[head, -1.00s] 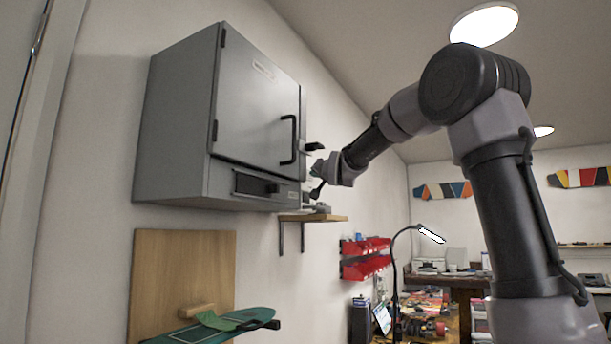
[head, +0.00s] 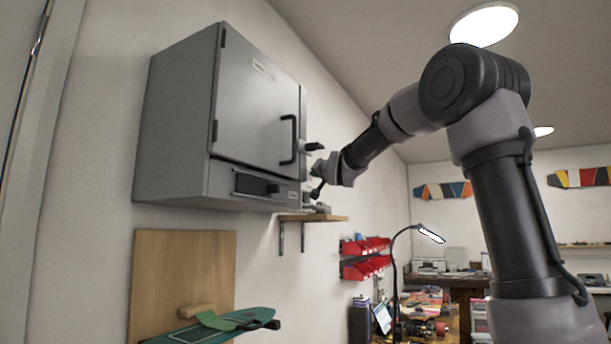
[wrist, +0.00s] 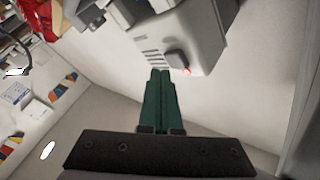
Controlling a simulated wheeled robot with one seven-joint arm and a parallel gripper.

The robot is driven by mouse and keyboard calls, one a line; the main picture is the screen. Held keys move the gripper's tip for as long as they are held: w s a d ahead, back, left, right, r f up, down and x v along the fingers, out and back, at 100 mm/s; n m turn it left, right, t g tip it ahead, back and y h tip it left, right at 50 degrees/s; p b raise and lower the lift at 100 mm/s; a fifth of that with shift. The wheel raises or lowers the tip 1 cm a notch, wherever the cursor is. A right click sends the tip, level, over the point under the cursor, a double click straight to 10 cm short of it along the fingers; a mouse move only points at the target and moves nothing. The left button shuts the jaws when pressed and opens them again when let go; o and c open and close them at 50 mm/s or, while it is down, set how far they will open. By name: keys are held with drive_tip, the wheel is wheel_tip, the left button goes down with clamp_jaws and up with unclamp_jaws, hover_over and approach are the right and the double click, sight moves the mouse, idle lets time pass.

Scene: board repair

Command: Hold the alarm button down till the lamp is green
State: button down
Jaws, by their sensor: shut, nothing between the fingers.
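In the wrist view, a light grey alarm box (wrist: 190,32) with dark slots carries a dark button (wrist: 176,60). A small lamp (wrist: 187,71) beside the button glows red. My gripper (wrist: 159,72) has green fingers pressed together with nothing between them. Its tips are close to the button, just left of and below it in the picture; I cannot tell whether they touch. In the head view, my gripper (head: 316,172) is small, by the right edge of the grey cabinet. The button and lamp cannot be made out there.
A grey wall cabinet (head: 255,100) with a black handle stands close left of my gripper in the head view. A small wooden shelf (head: 328,218) is below it. Red bins (head: 365,268) and a cluttered bench are farther back. Bare wall (wrist: 250,85) shows in the wrist view.

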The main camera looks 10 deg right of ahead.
drive_tip(key=shift+w+a, duration=0.25)
drive_tip(key=shift+a, duration=0.1)
drive_tip(key=shift+w+a, duration=0.25)
drive_tip(key=shift+a, duration=0.1)
idle(1.9)
idle(0.9)
drive_tip(key=shift+s+d, duration=0.5)
drive_tip(key=shift+d, duration=0.2)
drive_tip(key=shift+s+d, duration=0.75)
drive_tip(key=shift+d, duration=0.25)
drive_tip(key=shift+s+d, duration=0.75)
drive_tip(key=shift+d, duration=0.25)
